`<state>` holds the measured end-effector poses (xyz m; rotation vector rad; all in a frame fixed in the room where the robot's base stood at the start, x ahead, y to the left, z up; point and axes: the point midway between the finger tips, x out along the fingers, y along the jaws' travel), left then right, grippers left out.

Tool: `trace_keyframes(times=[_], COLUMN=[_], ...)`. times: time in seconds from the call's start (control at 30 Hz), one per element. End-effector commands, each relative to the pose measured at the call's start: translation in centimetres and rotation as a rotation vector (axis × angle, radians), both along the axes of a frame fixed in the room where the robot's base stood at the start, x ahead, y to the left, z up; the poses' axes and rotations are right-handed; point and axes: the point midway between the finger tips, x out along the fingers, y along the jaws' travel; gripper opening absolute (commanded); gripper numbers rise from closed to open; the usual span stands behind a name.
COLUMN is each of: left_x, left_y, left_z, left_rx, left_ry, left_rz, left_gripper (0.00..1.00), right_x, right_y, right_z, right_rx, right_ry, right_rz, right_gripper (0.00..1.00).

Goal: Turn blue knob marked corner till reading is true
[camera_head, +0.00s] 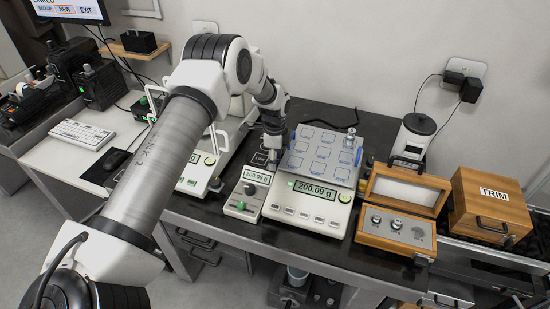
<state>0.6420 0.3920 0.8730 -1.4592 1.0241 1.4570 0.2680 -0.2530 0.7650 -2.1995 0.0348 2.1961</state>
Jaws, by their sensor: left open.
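A balance has a grey pan (318,157) with blue-outlined, labelled squares. A metal weight (350,138) stands at the pan's back right corner. The balance's display (316,189) reads about 200.09 g, with a green light at its left. A small unit (247,193) left of the balance repeats about 200.09 g and has a dark knob and a green button. My left gripper (273,154) points down over a dark panel with white lettering behind that unit, beside the pan's left edge. Its fingers are small and dark here, and I cannot make out a blue knob under them. My right gripper is out of view.
An open wooden case (405,196) with small weights stands right of the balance. Beyond it are a wooden TRIM box (490,204) and a white canister (413,137). Another balance (197,172) stands left, partly behind my arm. A keyboard (82,134) lies far left.

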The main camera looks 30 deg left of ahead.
Motion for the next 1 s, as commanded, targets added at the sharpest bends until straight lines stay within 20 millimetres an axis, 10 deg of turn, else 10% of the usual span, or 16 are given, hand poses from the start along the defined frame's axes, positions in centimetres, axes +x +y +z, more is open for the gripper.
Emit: trace_keyframes(times=[0.17, 0.73, 0.77, 1.0], left_x=[-0.05, -0.19, -0.20, -0.10], left_y=[-0.02, -0.06, -0.06, -0.04], left_z=[-0.04, -0.25, -0.26, -0.12], left_rx=[0.000, -0.001, -0.001, 0.000], left_ry=[0.001, 0.006, 0.006, 0.003], left_rz=[0.000, 0.140, 0.140, 0.140], left_gripper=[0.00, 0.00, 0.45, 0.45], right_x=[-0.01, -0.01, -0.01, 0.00], right_y=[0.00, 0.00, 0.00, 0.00], right_z=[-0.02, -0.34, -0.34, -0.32], right_rx=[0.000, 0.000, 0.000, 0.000], right_ry=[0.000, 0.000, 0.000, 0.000], right_rz=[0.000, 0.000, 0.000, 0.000], right_gripper=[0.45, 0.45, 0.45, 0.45])
